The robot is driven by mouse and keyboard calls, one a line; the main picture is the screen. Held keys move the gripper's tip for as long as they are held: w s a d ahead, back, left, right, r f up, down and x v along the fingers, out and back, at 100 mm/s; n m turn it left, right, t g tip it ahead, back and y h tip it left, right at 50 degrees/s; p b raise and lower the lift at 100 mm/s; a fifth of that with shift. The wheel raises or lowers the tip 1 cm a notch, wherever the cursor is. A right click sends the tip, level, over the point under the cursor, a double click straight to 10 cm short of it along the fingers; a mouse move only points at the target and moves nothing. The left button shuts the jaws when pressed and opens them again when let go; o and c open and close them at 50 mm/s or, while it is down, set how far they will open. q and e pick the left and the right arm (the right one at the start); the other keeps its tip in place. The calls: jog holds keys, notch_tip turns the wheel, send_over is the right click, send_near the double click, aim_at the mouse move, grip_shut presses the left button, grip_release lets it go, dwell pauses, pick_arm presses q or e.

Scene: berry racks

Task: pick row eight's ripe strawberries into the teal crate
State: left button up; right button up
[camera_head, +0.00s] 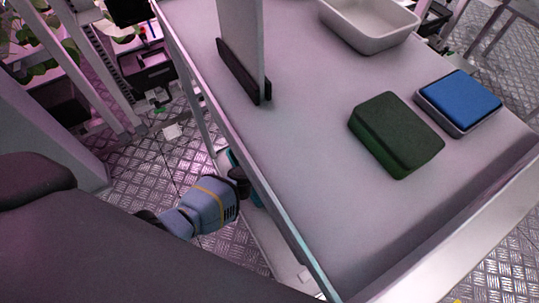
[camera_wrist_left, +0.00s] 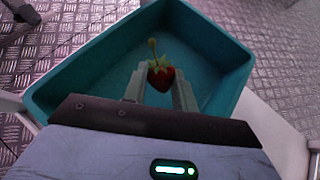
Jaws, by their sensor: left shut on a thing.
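A red strawberry (camera_wrist_left: 160,80) with a green cap and a short stem is held between the fingertips of my left gripper (camera_wrist_left: 159,91). The left gripper is shut on it. The teal crate (camera_wrist_left: 72,88) lies below and around the fingers in the left wrist view; the strawberry is over its inside, and the visible floor of the crate looks empty. In the head view my left gripper (camera_head: 240,182) is beside the table's near edge, its fingertips hidden. Only slivers of the teal crate (camera_head: 233,158) show there. My right gripper is not in view.
A pale table (camera_head: 300,135) stands right of my left arm, its edge close to the gripper. On it are a dark green block (camera_head: 395,133), a blue-topped block (camera_head: 460,98), a white tray (camera_head: 370,40) and an upright panel (camera_head: 240,45). Plant racks (camera_head: 50,45) stand at upper left.

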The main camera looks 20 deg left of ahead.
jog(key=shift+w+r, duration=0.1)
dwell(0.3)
pick_arm(q)
jog(key=o, duration=1.5)
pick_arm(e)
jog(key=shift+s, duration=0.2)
pick_arm(q)
jog(key=shift+r, duration=0.1)
notch_tip(320, 180, up, 4)
jog(key=p, duration=0.3)
jog(key=shift+r+p, duration=0.95)
jog(key=shift+p, duration=0.3)
jog(key=shift+r+p, duration=0.6)
jog(key=shift+f, duration=0.1)
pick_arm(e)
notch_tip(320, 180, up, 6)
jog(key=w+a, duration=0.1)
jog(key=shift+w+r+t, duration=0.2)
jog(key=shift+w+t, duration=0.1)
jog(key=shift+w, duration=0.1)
pick_arm(q)
jog(key=shift+s, duration=0.1)
